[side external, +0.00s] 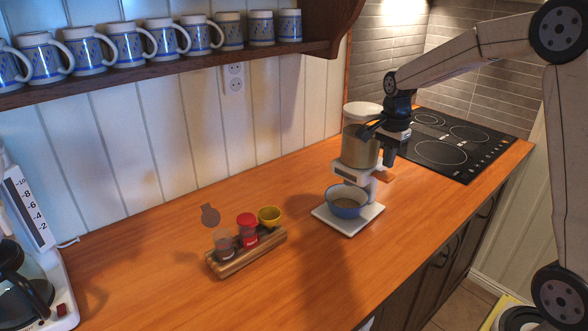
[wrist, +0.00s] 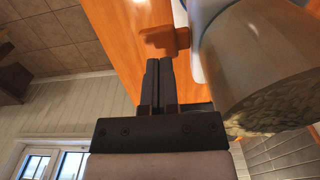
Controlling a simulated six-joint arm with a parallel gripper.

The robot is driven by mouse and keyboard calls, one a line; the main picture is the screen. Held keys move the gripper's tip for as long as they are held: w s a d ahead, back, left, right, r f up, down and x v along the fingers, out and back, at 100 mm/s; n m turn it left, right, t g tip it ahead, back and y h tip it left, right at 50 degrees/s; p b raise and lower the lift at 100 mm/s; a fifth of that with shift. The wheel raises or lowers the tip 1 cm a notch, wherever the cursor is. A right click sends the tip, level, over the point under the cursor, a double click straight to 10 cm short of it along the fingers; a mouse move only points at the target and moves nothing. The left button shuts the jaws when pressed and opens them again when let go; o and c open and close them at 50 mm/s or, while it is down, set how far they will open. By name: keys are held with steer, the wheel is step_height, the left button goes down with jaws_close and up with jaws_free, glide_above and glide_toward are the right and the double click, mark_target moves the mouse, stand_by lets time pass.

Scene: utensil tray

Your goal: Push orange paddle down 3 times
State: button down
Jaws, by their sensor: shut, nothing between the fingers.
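The orange paddle (side external: 386,175) sticks out from the right side of a dispenser (side external: 352,155) with a white lid and a clear container of grainy contents. In the wrist view the paddle (wrist: 166,40) lies just beyond my fingertips. My gripper (side external: 391,162) is shut and empty, pointing down beside the container and close above the paddle. It also shows in the wrist view (wrist: 158,62), fingers together. I cannot tell whether the tips touch the paddle. A blue bowl (side external: 346,213) with a little grainy matter in it stands under the dispenser's outlet.
The dispenser's white base (side external: 346,230) stands near the counter's front edge. A black cooktop (side external: 450,140) lies behind it. A wooden holder (side external: 247,257) with several small cups and a coffee maker (side external: 35,260) stand left. A mug shelf (side external: 190,62) hangs above. Wooden counter between is clear.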

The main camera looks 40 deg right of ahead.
mark_target(386, 174)
steer(key=shift+f, duration=1.95)
steer(key=shift+r, duration=2)
steer(key=shift+f, duration=1.9)
steer(key=shift+r, duration=1.9)
steer(key=shift+r, duration=0.1)
